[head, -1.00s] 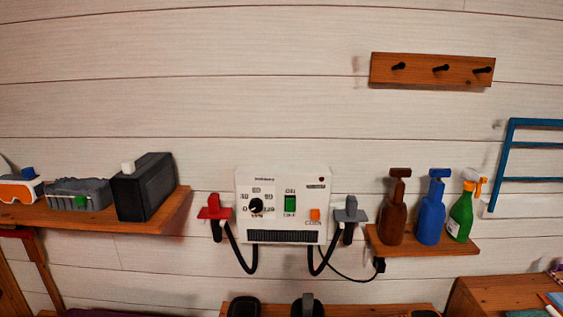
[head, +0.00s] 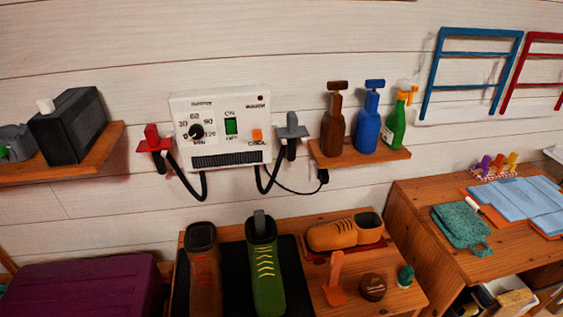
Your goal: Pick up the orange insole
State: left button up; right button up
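I cannot make out an orange insole for certain. On the low wooden table in the head view, an orange upright piece with a flat foot (head: 335,280) stands near the front; I cannot tell what it is. Behind it an orange-tan shoe (head: 332,235) lies on a dark red mat. A brown boot (head: 203,265) and a green boot (head: 265,268) with yellow laces stand to the left on a black mat. Neither of my grippers is in view.
A round brown tin (head: 372,287) and a small green item (head: 405,276) sit on the table. A purple case (head: 85,287) is at left. A desk (head: 420,195) with blue sheets (head: 520,205) and a teal cloth (head: 462,226) is at right. A white control box (head: 220,130) hangs on the wall.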

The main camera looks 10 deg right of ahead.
aim_at(334, 293)
jog(key=l+z, duration=0.2)
jog(key=z, duration=0.7)
